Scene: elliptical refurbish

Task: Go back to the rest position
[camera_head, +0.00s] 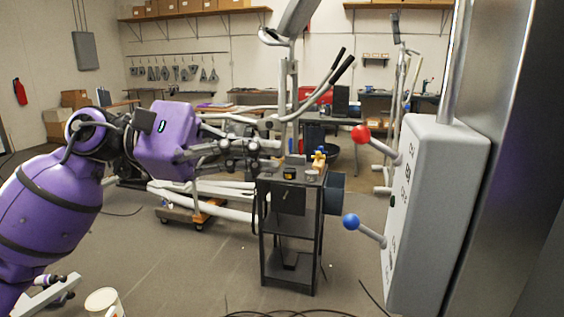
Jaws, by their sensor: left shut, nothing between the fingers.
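My purple left arm reaches in from the left in the head view. Its left gripper (270,152) is shut and empty, pointing right. In the picture its fingertips are just above and left of the top of a small dark cart (291,226). I cannot tell how far apart they are in depth. The gripper overlaps the grey exercise machine (226,214) in the picture. My right gripper is not in view.
A grey panel box (436,210) stands at the right, with a red-knobbed lever (361,134) and a blue-knobbed lever (352,222) sticking out left. A small yellow item (319,156) is on the cart. A white cup (103,302) is at lower left. Cables (290,312) lie on the otherwise open front floor.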

